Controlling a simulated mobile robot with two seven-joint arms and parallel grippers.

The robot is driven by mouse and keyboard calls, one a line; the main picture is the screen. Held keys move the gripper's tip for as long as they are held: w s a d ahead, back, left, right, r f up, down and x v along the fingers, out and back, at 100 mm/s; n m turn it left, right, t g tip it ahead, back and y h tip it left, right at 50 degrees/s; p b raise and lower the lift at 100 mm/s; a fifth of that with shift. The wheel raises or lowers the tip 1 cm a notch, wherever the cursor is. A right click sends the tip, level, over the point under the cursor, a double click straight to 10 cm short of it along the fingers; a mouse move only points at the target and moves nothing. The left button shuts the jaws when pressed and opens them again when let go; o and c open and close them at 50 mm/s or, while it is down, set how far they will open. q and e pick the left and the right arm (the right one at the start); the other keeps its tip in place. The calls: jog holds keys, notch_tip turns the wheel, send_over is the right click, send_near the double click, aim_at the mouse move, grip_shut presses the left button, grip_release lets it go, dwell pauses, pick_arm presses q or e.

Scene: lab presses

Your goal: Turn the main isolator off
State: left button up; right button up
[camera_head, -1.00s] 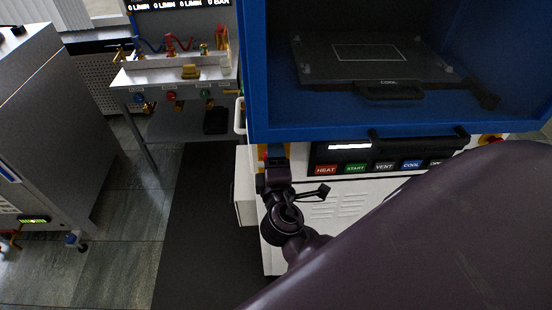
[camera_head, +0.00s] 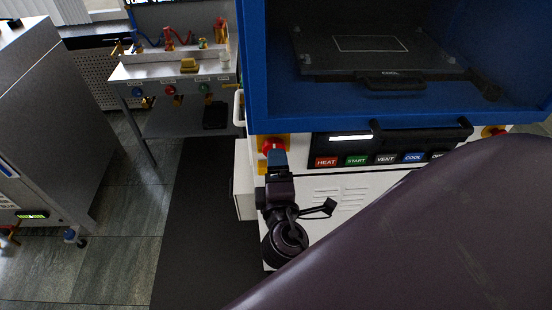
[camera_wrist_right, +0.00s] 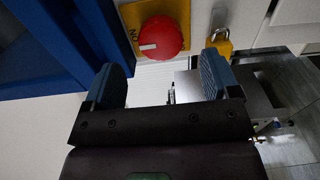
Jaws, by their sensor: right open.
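The main isolator is a red rotary knob (camera_head: 272,145) on a yellow plate (camera_head: 257,141), at the left front of the blue-framed press. In the right wrist view the red knob (camera_wrist_right: 161,38) shows a white mark at its left side, toward the letters "ON" on the yellow plate (camera_wrist_right: 134,12). My right gripper (camera_head: 279,158) is just below the knob. In the wrist view its two blue-grey fingers (camera_wrist_right: 162,72) are open and empty, one on each side below the knob, with a gap to it. My left gripper is not in view.
A yellow padlock (camera_wrist_right: 219,46) hangs right of the knob in the wrist view. The button panel (camera_head: 385,160) and blue press frame (camera_head: 400,115) are close by. A second red control (camera_head: 494,131) is at far right. A bench (camera_head: 170,70) with valves stands at left.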

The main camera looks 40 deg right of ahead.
jog(key=shift+b+v, duration=0.6)
jog(key=shift+v, duration=1.9)
notch_tip(320, 180, down, 12)
jog(key=a+m+g+y, duration=0.2)
jog(key=m+y, duration=0.4)
jog(key=y, duration=0.2)
jog(key=s+d+f+m+g+y, duration=0.1)
jog(key=s+d+f+m, duration=0.2)
jog(key=d+f, duration=0.4)
jog(key=shift+d+f+m, duration=0.3)
jog(key=shift+f+m, duration=0.35)
jog(key=shift+m, duration=0.25)
